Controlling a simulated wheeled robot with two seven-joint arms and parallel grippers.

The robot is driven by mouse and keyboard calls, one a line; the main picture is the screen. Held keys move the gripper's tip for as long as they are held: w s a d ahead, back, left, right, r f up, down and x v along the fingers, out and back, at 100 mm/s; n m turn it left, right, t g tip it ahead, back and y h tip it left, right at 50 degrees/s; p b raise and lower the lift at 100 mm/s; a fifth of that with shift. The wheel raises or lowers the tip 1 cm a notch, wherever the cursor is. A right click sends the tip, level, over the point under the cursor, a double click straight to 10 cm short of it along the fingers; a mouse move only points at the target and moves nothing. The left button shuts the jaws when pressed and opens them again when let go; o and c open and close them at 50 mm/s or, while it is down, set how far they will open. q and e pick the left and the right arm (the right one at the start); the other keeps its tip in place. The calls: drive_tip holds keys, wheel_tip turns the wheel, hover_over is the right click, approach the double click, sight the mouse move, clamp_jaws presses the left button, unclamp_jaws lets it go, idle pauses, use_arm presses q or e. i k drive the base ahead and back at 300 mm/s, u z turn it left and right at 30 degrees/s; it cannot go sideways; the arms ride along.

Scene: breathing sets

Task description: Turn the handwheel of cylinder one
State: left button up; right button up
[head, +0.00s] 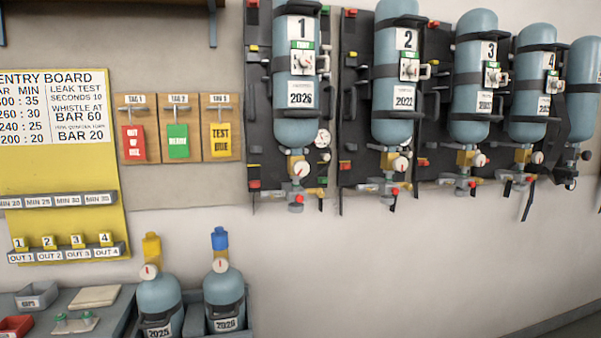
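Cylinder one (297,122) is a blue-grey bottle hung upside down on a black backplate, with a "1" label (301,28) and a "2026" label. I cannot tell for sure which of these small parts is the handwheel. Neither of my grippers is in view, and nothing touches cylinder one.
Cylinders two (397,110), three (471,105) and four (531,95) hang to the right, with another at the edge. Two bottles (159,298) (224,290) stand below left. Tags (178,141) and a yellow entry board (60,172) are left. The wall below the hanging sets is bare.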

sight(300, 168)
drive_tip(key=z, duration=0.5)
drive_tip(key=i, duration=1.3)
drive_tip(key=u, duration=0.6)
